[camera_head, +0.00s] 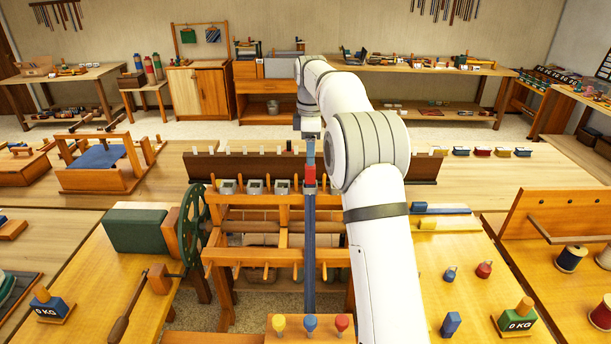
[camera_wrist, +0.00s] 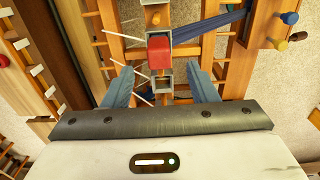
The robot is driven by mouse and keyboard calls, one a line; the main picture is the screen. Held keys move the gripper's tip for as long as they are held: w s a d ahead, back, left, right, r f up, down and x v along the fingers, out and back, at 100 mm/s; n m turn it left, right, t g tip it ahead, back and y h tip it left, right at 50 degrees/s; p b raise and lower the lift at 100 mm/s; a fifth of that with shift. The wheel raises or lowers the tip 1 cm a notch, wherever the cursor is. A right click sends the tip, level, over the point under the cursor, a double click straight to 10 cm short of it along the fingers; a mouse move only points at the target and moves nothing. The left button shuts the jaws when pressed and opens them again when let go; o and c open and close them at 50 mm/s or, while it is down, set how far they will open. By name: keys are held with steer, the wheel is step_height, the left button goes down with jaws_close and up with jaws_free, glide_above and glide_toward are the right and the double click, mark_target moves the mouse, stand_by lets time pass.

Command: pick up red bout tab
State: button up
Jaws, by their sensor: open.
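A red block-like tab (camera_head: 310,174) sits at the top of the middle loom, in the row of grey square holders (camera_head: 282,187), with a dark blue strip (camera_head: 309,250) running down in front of it. In the head view my gripper (camera_head: 311,156) hangs just above the tab. I cannot tell whether it touches.
A dark wooden rail (camera_head: 250,167) stands behind the loom. A green wheel (camera_head: 194,225) is at its left. Yellow, blue and red pegs (camera_head: 311,323) stand in front. Small coloured blocks (camera_head: 482,151) lie on the rear table, right.

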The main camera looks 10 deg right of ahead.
mark_target(310, 178)
steer(key=f, duration=0.3)
steer(key=f+p, duration=0.1)
steer(key=f, duration=0.1)
steer(key=shift+w+f+p, duration=0.2)
steer(key=shift+f+p, duration=0.1)
steer(key=shift+f, duration=0.1)
steer(key=shift+c, duration=0.5)
steer(key=c, duration=0.9)
steer(key=shift+c, duration=0.4)
